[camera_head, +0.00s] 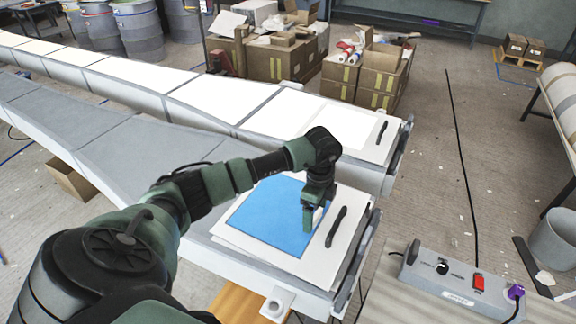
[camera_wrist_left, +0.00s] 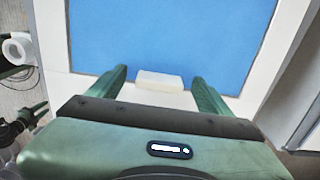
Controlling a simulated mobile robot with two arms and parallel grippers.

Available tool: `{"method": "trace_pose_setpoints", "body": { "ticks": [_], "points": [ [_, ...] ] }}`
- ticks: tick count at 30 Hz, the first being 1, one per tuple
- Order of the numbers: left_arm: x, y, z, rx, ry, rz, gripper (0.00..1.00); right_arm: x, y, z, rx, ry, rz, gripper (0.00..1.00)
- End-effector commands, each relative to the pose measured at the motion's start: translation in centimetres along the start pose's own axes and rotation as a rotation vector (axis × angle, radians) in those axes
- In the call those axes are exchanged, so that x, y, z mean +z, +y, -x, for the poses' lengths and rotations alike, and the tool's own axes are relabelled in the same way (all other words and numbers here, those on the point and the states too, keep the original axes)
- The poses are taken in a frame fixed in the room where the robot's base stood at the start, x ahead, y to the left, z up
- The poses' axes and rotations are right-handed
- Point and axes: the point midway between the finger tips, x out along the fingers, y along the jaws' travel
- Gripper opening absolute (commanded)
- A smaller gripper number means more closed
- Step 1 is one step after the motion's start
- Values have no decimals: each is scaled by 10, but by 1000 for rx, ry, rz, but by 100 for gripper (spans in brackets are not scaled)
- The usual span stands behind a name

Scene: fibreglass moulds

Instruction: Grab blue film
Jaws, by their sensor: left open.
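The blue film (camera_head: 265,215) is a flat blue sheet lying on white sheets at the near end of the front mould (camera_head: 334,292). My left gripper (camera_head: 308,226) points down over the film's right edge. In the left wrist view the film (camera_wrist_left: 170,40) fills the upper middle. A small off-white block (camera_wrist_left: 160,80) lies at the film's near edge, between the two green fingers of my left gripper (camera_wrist_left: 160,92). The fingers are apart, and I cannot tell whether they touch the film. My right gripper is not in view.
A black handle (camera_head: 336,227) lies right of the film. A second long mould (camera_head: 225,97) runs behind. A control box (camera_head: 462,284) with a red switch stands at the lower right. Cardboard boxes (camera_head: 365,80) and drums (camera_head: 138,30) stand at the back. The floor at right is mostly open.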

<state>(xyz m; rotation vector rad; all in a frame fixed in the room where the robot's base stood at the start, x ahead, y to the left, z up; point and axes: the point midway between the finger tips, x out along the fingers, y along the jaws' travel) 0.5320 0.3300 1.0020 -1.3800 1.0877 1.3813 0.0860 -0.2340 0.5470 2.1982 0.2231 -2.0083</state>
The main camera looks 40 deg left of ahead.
Motion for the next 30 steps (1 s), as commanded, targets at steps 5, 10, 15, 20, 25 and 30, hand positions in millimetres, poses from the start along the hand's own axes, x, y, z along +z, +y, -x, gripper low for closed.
{"method": "trace_pose_setpoints", "body": {
  "ticks": [5,10,15,20,25,30],
  "points": [
    [0,0,0,0,1,0,47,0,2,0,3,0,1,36],
    [0,0,0,0,1,0,13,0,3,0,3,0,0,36],
    [0,0,1,-1,1,0,13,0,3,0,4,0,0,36],
    [0,-1,6,-3,1,1,13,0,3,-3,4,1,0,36],
    [0,-1,26,-4,1,-1,13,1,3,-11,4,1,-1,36],
    [-1,-2,67,-10,4,-1,13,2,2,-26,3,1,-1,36]
  ]
}}
